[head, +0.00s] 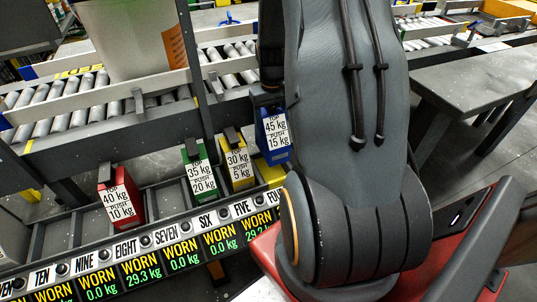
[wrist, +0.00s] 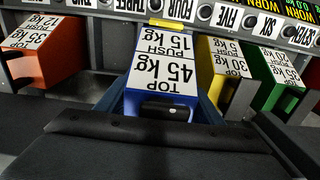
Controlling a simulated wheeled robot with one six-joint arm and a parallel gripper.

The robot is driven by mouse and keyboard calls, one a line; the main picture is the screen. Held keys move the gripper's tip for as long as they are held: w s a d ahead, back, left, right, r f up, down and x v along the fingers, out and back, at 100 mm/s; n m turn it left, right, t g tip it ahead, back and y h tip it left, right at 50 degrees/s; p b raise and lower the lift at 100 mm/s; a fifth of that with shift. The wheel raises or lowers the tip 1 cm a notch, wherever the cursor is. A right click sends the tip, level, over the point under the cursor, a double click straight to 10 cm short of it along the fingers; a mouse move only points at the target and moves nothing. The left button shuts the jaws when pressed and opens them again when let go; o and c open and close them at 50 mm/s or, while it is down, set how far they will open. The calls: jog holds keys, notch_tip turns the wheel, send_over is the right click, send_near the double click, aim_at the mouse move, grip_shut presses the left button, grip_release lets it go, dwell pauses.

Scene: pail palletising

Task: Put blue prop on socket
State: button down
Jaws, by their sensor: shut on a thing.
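The blue prop (head: 274,135) has a white label reading TOP 45 kg, PUSH 15 kg. In the head view it hangs under my gripper (head: 267,97), right of the yellow prop. It fills the middle of the wrist view (wrist: 160,72), its black handle toward me. My gripper (wrist: 163,112) is shut on it. The numbered socket rail (head: 166,236) runs below the props. The prop's lower end is close to the rail near the FOUR label (wrist: 178,8). I cannot tell whether it rests in a socket or hangs just above.
A yellow prop (head: 237,163), a green prop (head: 198,172) and a red prop (head: 121,200) stand along the rail. An orange prop (wrist: 46,50) stands on the blue prop's other side. A roller conveyor (head: 90,97) carries a large pail (head: 125,35) behind. My arm covers the middle right.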

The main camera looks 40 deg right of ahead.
jog(key=f, duration=0.5)
jog(key=shift+w+a, duration=0.1)
jog(key=shift+a, duration=0.15)
jog(key=shift+f, duration=2.25)
jog(key=c, duration=0.5)
grip_release()
